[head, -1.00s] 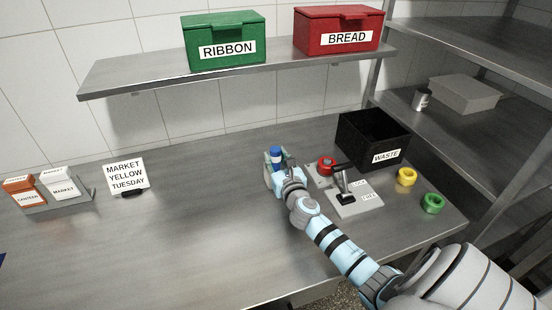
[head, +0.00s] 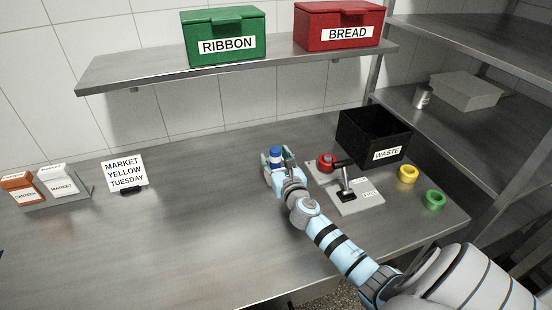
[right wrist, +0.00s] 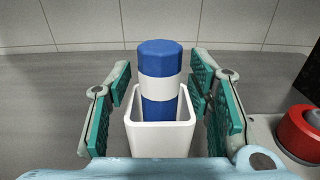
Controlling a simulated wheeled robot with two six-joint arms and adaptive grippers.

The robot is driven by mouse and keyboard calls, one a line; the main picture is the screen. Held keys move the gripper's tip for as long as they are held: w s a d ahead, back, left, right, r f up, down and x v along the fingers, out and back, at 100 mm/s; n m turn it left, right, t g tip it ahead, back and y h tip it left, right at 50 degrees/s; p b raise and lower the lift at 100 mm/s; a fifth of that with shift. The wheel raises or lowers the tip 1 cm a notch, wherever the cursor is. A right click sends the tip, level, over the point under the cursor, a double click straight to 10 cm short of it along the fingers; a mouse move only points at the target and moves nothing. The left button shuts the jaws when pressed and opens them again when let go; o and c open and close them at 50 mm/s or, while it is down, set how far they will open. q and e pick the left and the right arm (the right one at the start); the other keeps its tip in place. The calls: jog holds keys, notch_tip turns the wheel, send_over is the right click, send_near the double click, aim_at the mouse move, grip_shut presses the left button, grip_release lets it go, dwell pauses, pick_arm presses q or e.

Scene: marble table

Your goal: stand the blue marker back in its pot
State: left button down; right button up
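The blue marker (right wrist: 160,62), with a white band, stands upright in the white square pot (right wrist: 160,138) in the right wrist view. Its lower end is hidden inside the pot. In the head view the marker's blue top (head: 276,152) shows between the fingers, and the pot is mostly hidden. My right gripper (head: 275,160) is open around the marker and pot. In the right wrist view its green-padded fingers (right wrist: 162,105) stand on both sides with gaps to the marker. My left gripper is not in view.
Right of the gripper is a grey panel (head: 362,205) with a lever and red knob (head: 325,161). A sign (head: 124,173) stands at left. The table's middle is clear.

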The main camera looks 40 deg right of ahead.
jog(key=shift+s+a, duration=0.1)
jog(key=shift+s, duration=0.15)
jog(key=v, duration=1.1)
jog(key=shift+s, duration=0.25)
